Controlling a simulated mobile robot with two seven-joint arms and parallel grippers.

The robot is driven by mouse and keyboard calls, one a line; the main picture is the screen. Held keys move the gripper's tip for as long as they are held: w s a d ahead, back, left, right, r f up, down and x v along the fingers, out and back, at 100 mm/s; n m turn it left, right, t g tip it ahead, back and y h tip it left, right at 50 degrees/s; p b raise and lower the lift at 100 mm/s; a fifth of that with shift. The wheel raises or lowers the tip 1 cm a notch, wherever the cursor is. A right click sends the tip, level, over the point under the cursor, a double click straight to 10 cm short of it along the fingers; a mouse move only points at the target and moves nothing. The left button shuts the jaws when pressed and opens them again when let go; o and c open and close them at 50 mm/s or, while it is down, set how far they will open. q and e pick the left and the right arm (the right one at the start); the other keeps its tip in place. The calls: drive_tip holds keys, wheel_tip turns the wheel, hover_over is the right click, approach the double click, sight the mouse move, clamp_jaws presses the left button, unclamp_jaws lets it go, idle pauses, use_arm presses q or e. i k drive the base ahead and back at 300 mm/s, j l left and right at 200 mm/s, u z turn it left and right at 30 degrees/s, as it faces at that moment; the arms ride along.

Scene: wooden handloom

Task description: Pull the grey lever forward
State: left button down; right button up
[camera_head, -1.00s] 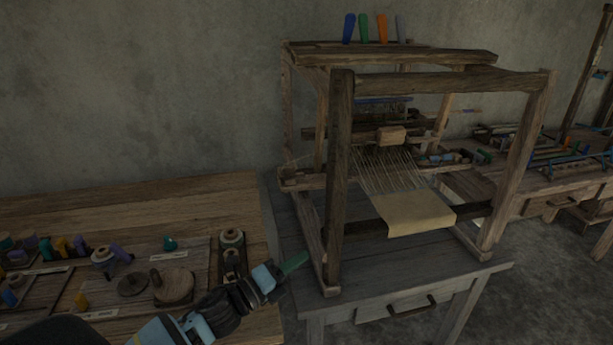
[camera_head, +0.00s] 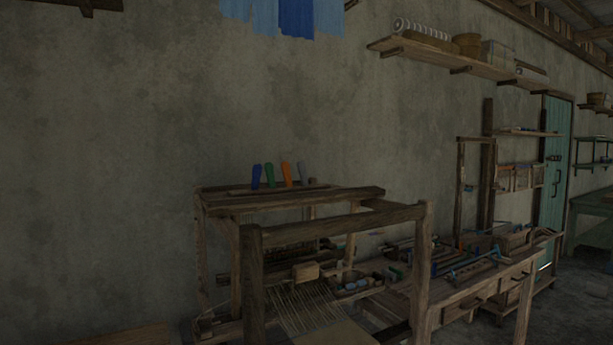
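The grey lever (camera_head: 303,172) stands upright on top of the wooden handloom (camera_head: 340,221), at the right end of a row of coloured levers. To its left are an orange lever (camera_head: 287,174), a green lever (camera_head: 269,175) and a blue lever (camera_head: 256,176). The grey lever is the dullest and blends somewhat with the wall. Neither of my grippers shows in the head view now, so nothing of mine is seen near the levers.
A side table with tools and spools (camera_head: 468,276) stands right of the loom. A wall shelf (camera_head: 440,50) holds baskets and boxes at the upper right. Blue cloth (camera_head: 296,14) hangs at the top. The space above the levers is clear.

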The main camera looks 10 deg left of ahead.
sight(301, 166)
drive_tip(key=i+l+z, duration=0.6)
drive_tip(key=i, duration=0.2)
drive_tip(key=i+l+z, duration=0.1)
drive_tip(key=i+z, duration=0.4)
drive_tip(key=i, duration=1.25)
drive_tip(key=i+l+u, duration=0.15)
drive_tip(key=i+u, duration=0.3)
drive_tip(key=i+l+u, duration=0.65)
drive_tip(key=u, duration=0.3)
drive_tip(key=i+l+u, duration=0.3)
drive_tip(key=u, duration=0.2)
drive_tip(key=i+l+u, duration=0.15)
drive_tip(key=l+u, duration=0.55)
drive_tip(key=l, duration=0.25)
